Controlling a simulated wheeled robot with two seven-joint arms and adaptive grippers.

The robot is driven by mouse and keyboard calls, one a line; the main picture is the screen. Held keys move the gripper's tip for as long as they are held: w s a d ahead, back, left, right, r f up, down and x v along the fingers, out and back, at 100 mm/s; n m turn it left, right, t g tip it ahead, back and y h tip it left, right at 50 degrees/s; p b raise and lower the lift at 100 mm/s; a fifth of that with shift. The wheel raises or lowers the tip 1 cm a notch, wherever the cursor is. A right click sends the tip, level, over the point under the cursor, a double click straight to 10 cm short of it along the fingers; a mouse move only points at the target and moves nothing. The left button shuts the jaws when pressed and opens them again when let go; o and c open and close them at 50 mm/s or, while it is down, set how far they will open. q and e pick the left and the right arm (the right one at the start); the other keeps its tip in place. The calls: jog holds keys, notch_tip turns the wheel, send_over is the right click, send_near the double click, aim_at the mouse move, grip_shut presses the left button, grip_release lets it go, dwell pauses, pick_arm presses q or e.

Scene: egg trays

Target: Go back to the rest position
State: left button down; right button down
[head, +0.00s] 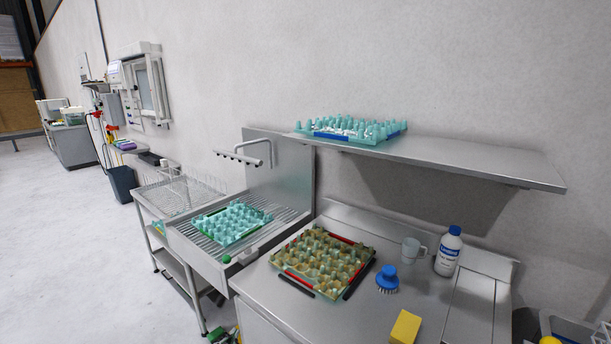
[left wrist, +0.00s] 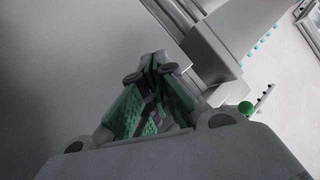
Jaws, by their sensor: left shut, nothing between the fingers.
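My left gripper (head: 222,336) shows only in part at the bottom edge of the head view, low in front of the sink and counter. In the left wrist view my left gripper (left wrist: 155,65) has its green-padded fingers brought together at the tips, with nothing between them. It is apart from the trays. My right gripper is in neither view. A teal egg tray (head: 232,242) lies in the sink, a dirty brownish one (head: 285,262) with red and black edge parts lies on the counter, and another teal one (head: 375,141) sits on the wall shelf.
The steel counter (head: 350,313) holds a blue brush (head: 387,280), a cup (head: 411,250), a white bottle (head: 449,252) and a yellow sponge (head: 405,327). A green knob (head: 227,259) is at the sink front. A wire rack (head: 178,195) stands left of the sink. Floor at left is clear.

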pick_arm(q)
jog(key=s+f+n+g, duration=0.1)
jog(key=s+f+g, duration=0.1)
jog(key=s+f, duration=0.7)
jog(key=s+a+f+n+g, duration=0.15)
jog(key=s+f, duration=0.35)
jog(key=f, duration=0.7)
jog(key=s+f+n+g, duration=0.1)
jog(key=s+f+g, duration=0.2)
jog(key=s+f, duration=0.65)
jog(key=s+f+g, duration=0.2)
jog(key=s+f, duration=0.2)
jog(key=s, duration=0.6)
jog(key=s+f+g, duration=0.2)
jog(key=s+f, duration=0.3)
jog(key=s, duration=0.5)
jog(key=s+a+f+g, duration=0.1)
jog(key=s+f, duration=0.3)
jog(key=s, duration=0.7)
jog(key=shift+f+g, duration=0.4)
jog(key=shift+g, duration=0.05)
